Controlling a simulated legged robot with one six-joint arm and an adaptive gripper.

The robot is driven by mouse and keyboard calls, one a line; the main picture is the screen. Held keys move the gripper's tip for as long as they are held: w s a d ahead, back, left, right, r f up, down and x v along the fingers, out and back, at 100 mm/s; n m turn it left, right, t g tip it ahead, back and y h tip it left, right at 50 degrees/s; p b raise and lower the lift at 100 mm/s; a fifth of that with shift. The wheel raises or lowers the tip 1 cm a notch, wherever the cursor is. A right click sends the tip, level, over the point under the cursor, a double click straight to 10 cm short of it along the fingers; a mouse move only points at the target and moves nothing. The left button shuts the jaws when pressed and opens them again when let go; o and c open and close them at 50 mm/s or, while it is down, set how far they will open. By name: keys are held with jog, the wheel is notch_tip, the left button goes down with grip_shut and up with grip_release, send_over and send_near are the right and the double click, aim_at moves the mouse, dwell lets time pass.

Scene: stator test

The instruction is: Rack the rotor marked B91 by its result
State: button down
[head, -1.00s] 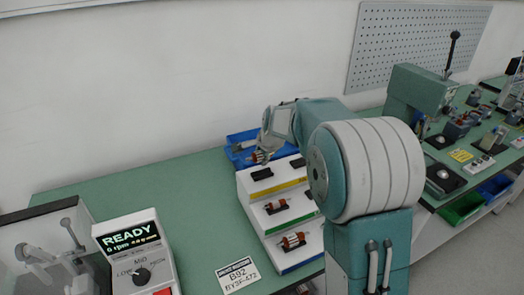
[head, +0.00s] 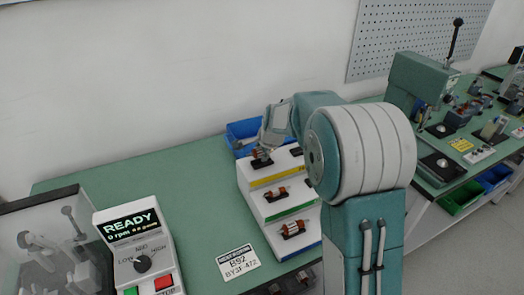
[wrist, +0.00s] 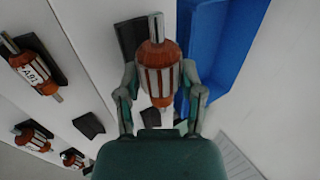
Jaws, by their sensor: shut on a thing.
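My gripper (wrist: 161,95) is shut around the middle of a rotor (wrist: 156,62) with orange-brown ends, pale striped core and a steel shaft. No mark on it is readable. In the head view, my gripper (head: 265,150) holds it at the top tier of the white stepped rack (head: 257,213), at the left black cradle. The wrist view shows black cradle parts (wrist: 131,38) beside and beneath it; I cannot tell whether it touches them. Another rotor (wrist: 33,66) has a tag that seems to read A81. Rotors sit on the middle (head: 275,194) and lowest tiers (head: 292,228).
A blue bin (head: 243,131) stands behind the rack. A control box (head: 140,250) shows READY, beside a clear-covered fixture (head: 45,245). A green press (head: 422,78) stands right. The bench left of the rack is clear.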

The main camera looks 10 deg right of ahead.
aim_at(263, 163)
jog(key=shift+f, duration=0.75)
jog(key=shift+s+f, duration=0.3)
jog(key=shift+f, duration=0.3)
jog(key=c, duration=1.3)
grip_release()
jog(key=shift+w+f, duration=0.1)
jog(key=shift+f, duration=0.25)
jog(key=shift+o, duration=0.2)
jog(key=o, duration=1.3)
jog(key=shift+w, duration=0.1)
jog(key=shift+c, duration=0.2)
jog(key=shift+r, duration=0.1)
jog(key=shift+r, duration=0.1)
